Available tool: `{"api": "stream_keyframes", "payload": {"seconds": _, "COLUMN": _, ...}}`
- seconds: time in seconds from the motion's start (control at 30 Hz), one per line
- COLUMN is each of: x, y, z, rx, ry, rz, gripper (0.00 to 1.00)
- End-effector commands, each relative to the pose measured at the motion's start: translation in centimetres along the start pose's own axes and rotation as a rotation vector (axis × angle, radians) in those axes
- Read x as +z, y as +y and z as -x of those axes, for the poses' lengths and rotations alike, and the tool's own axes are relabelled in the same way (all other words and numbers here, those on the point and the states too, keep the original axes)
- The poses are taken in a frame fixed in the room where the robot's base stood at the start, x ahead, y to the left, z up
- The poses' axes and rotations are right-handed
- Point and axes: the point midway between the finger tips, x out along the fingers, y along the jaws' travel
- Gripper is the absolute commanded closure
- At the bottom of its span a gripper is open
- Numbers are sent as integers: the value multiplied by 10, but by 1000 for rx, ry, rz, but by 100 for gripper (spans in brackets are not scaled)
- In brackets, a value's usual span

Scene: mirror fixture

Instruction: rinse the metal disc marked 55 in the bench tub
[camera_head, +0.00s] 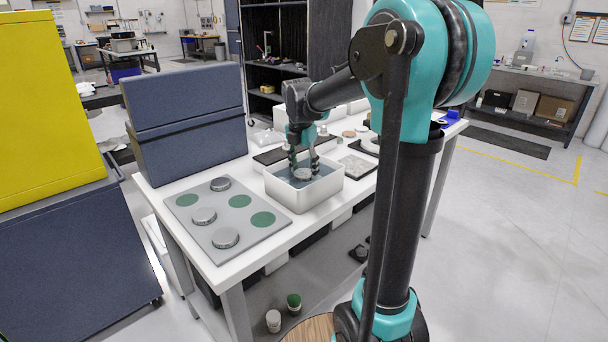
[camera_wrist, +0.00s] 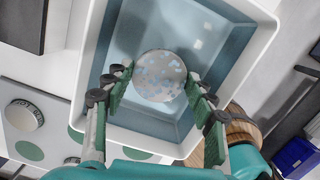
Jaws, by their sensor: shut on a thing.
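The white bench tub (camera_head: 302,198) stands on the table with a bluish, water-like inside; it also shows in the wrist view (camera_wrist: 84,62). My gripper (camera_head: 303,171) reaches down into it. In the wrist view, my gripper (camera_wrist: 158,90) is shut on a round grey metal disc (camera_wrist: 160,76) with pale, patchy spots on its face. The disc is held inside the tub's walls, over its floor. I cannot read a number on it, nor tell how deep it sits.
A grey plate (camera_head: 222,246) with several metal discs and green round spots lies left of the tub. Dark blue cases (camera_head: 190,130) stand behind the plate. A dark flat tray (camera_head: 272,155) and a small grey plate (camera_head: 357,166) lie near the tub.

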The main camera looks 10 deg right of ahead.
Motion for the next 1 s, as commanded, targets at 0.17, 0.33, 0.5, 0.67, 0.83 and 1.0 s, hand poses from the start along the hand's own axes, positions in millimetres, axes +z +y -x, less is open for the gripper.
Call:
{"api": "stream_keyframes", "payload": {"seconds": 0.17, "x": 2, "y": 0, "z": 14, "rx": 0, "ry": 0, "rz": 0, "gripper": 69}}
{"api": "stream_keyframes", "payload": {"seconds": 0.33, "x": 3, "y": 0, "z": 26, "rx": 0, "ry": 0, "rz": 0, "gripper": 69}}
{"api": "stream_keyframes", "payload": {"seconds": 0.5, "x": 4, "y": 0, "z": 38, "rx": 0, "ry": 0, "rz": 0, "gripper": 69}}
{"api": "stream_keyframes", "payload": {"seconds": 0.67, "x": 6, "y": 0, "z": 49, "rx": 0, "ry": 0, "rz": 0, "gripper": 69}}
{"api": "stream_keyframes", "payload": {"seconds": 0.83, "x": 7, "y": 0, "z": 59, "rx": 0, "ry": 0, "rz": 0, "gripper": 69}}
{"api": "stream_keyframes", "payload": {"seconds": 1.0, "x": 8, "y": 0, "z": 62, "rx": 0, "ry": 0, "rz": 0, "gripper": 69}}
